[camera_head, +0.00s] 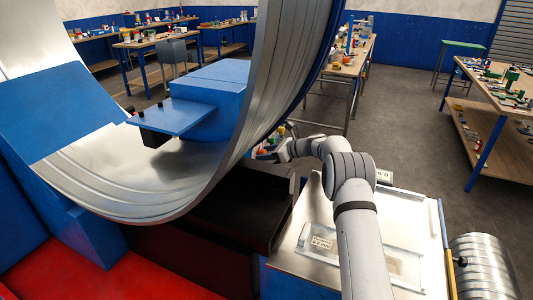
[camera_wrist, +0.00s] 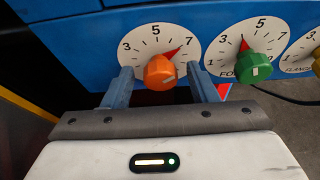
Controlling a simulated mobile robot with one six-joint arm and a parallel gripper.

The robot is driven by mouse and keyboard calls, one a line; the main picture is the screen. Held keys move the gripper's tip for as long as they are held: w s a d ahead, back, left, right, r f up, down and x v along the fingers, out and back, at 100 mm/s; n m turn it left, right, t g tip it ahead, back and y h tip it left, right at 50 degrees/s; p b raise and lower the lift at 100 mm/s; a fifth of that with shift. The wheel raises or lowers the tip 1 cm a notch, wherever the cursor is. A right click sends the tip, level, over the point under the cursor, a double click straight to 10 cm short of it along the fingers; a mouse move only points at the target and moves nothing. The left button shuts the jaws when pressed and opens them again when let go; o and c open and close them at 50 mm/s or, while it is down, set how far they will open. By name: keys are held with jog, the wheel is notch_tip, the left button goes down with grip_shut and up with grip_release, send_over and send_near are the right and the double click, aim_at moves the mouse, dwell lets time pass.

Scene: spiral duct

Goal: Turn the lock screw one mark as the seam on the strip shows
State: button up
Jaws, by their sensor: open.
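In the wrist view an orange knob (camera_wrist: 160,71) sits on a white numbered dial (camera_wrist: 128,60). Its red pointer aims up and right, close to the 7. My gripper (camera_wrist: 164,88) is open, its two blue fingers on either side of the orange knob; I cannot tell whether they touch it. The label under this knob is hidden, so I cannot tell if it is the lock screw. A green knob (camera_wrist: 254,66) sits on a similar dial to the right, its pointer near upright. The big curved metal strip (camera_head: 265,90) fills the head view's middle; its seam detail is unclear.
A third dial (camera_wrist: 304,50), partly cut off, reads as flange. A light metal worktop (camera_head: 290,255) carries a small labelled plate (camera_head: 322,242) beside my arm. A ribbed metal duct (camera_head: 485,268) lies at the right. Workbenches (camera_head: 500,85) stand behind, with open floor between.

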jog(key=c, duration=0.9)
jog(key=n+t+b, duration=0.1)
jog(key=n+b, duration=0.1)
jog(key=b, duration=0.4)
jog(key=n+t+b, duration=0.1)
jog(key=b, duration=0.6)
jog(key=shift+s+a+f+n+h, duration=0.15)
jog(key=shift+s+f+n+h, duration=0.05)
jog(key=shift+n+h, duration=0.2)
jog(key=shift+c, duration=0.2)
jog(key=shift+r, duration=0.1)
jog(key=o, duration=0.9)
jog(key=shift+o, duration=0.2)
jog(key=b+v, duration=0.1)
jog(key=v, duration=0.7)
